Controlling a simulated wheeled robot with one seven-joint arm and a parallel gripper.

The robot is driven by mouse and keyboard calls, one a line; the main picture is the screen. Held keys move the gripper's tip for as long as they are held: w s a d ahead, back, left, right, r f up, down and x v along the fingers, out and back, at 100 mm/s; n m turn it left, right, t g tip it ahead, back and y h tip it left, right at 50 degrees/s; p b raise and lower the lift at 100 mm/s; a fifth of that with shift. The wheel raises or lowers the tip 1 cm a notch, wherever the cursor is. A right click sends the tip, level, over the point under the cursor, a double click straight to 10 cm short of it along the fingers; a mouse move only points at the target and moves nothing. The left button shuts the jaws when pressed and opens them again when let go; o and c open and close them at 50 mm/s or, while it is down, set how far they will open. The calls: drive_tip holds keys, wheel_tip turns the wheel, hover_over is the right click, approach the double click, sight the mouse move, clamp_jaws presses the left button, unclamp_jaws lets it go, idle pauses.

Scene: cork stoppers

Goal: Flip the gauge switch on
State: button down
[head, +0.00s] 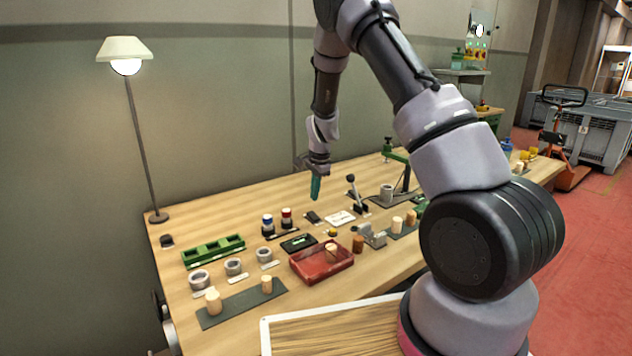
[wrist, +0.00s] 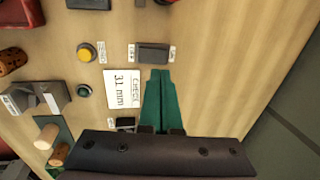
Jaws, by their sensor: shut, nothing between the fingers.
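A dark rocker switch (wrist: 152,53) lies on the table between two small white labels in the wrist view; the lettering is too small to read surely. It also shows in the head view (head: 312,217), left of the white card. I cannot tell which way its rocker is tipped. My gripper (wrist: 159,72) has its teal fingers together, with nothing between them. The fingertips appear just below the switch in the wrist view. In the head view my gripper (head: 315,198) points down above the table, near the switch; contact is not visible.
A white card (wrist: 122,90) reading "CHECK 31 mm" lies beside the fingers. A yellow button (wrist: 84,54), a green button (wrist: 84,90) and a grey gauge block (wrist: 38,98) are left of it. A red tray (head: 322,272) holds a cork. Bare wood lies right of the switch in the wrist view.

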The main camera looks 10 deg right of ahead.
sight(315, 216)
drive_tip(key=f, duration=0.3)
drive_tip(key=w+f, duration=0.1)
drive_tip(key=f, duration=0.1)
drive_tip(key=shift+a+f, duration=0.25)
drive_tip(key=shift+w+f+g, duration=0.1)
drive_tip(key=shift+f+g, duration=0.15)
drive_tip(key=shift+g, duration=0.05)
drive_tip(key=shift+s+d, duration=0.3)
drive_tip(key=shift+s, duration=0.6)
